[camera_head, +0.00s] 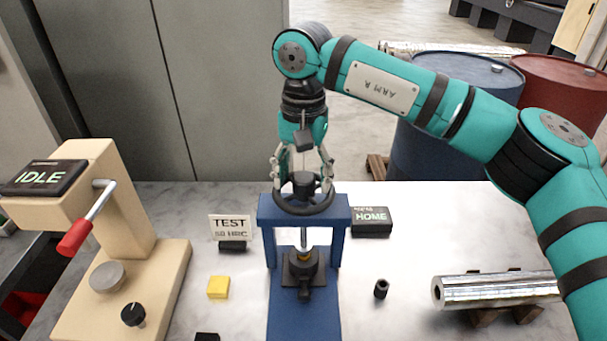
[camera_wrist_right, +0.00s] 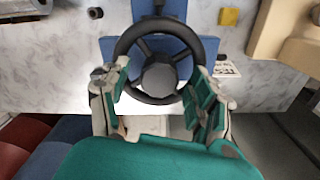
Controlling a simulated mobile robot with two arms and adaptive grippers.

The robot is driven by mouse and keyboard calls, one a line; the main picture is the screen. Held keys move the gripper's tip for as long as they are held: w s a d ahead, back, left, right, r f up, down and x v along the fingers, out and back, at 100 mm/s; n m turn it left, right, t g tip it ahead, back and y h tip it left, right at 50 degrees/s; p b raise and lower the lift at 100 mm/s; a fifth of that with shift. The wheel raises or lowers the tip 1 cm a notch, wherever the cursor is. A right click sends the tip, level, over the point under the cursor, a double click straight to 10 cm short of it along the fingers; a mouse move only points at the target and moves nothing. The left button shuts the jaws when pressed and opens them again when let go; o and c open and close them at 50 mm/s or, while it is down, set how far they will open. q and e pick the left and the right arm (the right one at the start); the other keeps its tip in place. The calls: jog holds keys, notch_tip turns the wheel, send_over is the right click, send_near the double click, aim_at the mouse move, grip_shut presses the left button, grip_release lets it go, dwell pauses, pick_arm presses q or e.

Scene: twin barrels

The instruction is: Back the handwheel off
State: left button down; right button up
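The black handwheel (camera_head: 303,205) sits on top of a blue press frame (camera_head: 340,214), with a spindle running down to a dark block (camera_head: 304,268). In the right wrist view the handwheel (camera_wrist_right: 157,99) shows its round hub and spokes. My right gripper (camera_head: 303,175) points down from above at the wheel. In the wrist view its fingers (camera_wrist_right: 160,88) are spread wide, one on each side of the hub and apart from it, close to the rim. I cannot tell whether they touch the rim. My left gripper is not in view.
A beige tester (camera_head: 165,265) with a red-handled lever and IDLE display (camera_head: 42,178) stands left. A TEST card (camera_head: 230,227), yellow block (camera_head: 218,287), HOME box (camera_head: 371,221), small dark cylinder (camera_head: 381,289) and shiny bar (camera_head: 495,290) lie on the table. Barrels stand behind.

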aim_at(303, 177)
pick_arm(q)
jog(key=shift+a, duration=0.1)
pick_arm(e)
notch_tip(303, 177, up, 12)
dwell(0.5)
